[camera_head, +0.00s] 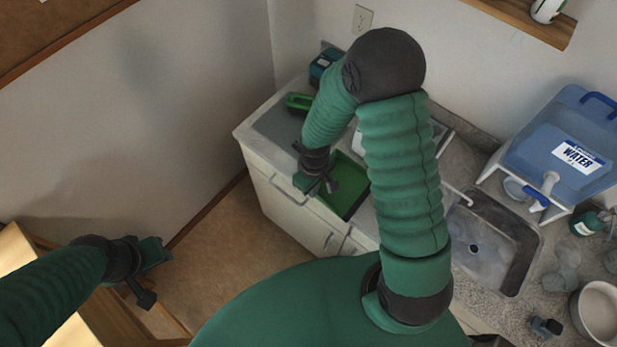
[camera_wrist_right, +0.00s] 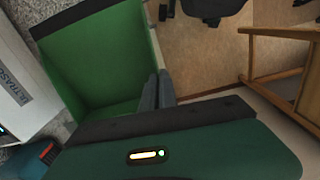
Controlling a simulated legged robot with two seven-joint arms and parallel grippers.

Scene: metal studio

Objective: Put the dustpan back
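The green dustpan (camera_head: 348,192) is at the front edge of the counter, partly hidden by my right arm. In the right wrist view the dustpan (camera_wrist_right: 105,60) shows as a wide green pan with a dark lip. My right gripper (camera_head: 318,185) is at its near left side. In the wrist view the two grey fingers (camera_wrist_right: 158,92) are close together with the pan's thin side wall between them. My left gripper (camera_head: 148,272) is away over the floor at left, with nothing seen in it; its fingers are not clear.
A green object (camera_head: 300,102) lies at the counter's back left, near a teal box (camera_head: 325,65). A metal sink (camera_head: 492,240) and a blue water container (camera_head: 565,145) are at right. A wooden piece of furniture (camera_wrist_right: 280,70) stands beyond the counter. Open floor (camera_head: 235,240) lies left of the counter.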

